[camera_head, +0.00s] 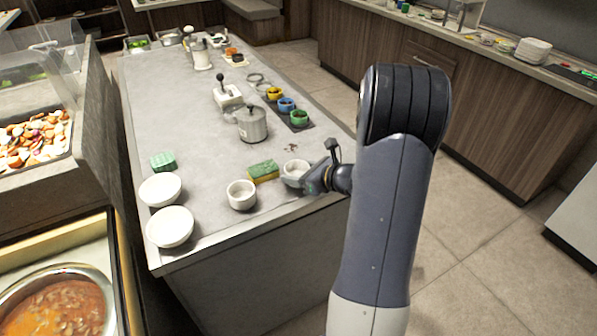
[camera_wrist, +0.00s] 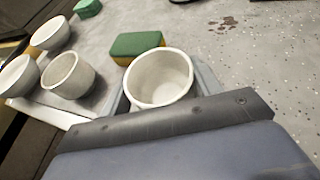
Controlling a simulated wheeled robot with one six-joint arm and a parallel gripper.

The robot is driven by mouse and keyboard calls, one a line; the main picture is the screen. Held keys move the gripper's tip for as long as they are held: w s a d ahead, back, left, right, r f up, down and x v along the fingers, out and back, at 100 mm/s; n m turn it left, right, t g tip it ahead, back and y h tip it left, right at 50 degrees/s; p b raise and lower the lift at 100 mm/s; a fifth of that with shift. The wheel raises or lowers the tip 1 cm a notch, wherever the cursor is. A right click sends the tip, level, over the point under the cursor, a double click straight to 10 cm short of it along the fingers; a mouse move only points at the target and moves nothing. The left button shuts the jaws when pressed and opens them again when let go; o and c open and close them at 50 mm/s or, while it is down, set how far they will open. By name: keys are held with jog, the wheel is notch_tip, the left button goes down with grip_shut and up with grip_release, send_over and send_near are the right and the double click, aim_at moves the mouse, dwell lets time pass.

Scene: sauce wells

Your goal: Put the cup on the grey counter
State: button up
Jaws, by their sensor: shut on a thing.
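A white cup (camera_head: 296,167) is at the near right edge of the grey counter (camera_head: 190,105), upright or nearly so. My gripper (camera_head: 303,180) is shut on it. In the wrist view the cup (camera_wrist: 160,80) sits between the grey fingers of my gripper (camera_wrist: 163,95), its open mouth facing the camera and empty. It is over the counter top at about its level; I cannot tell whether its base touches. A second white cup (camera_head: 241,195) stands on the counter to the left, apart from my gripper.
A yellow-green sponge (camera_head: 264,172) lies close beside the held cup. Two white bowls (camera_head: 160,189) (camera_head: 170,228) and a green block (camera_head: 163,161) are on the left. A grey pot (camera_head: 252,125) and small coloured bowls (camera_head: 287,104) stand farther back.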

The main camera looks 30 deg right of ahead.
jog(key=shift+f, duration=0.2)
jog(key=o, duration=1)
jog(key=shift+r, duration=0.15)
jog(key=shift+r, duration=0.2)
jog(key=v, duration=1.2)
jog(key=shift+f, duration=0.2)
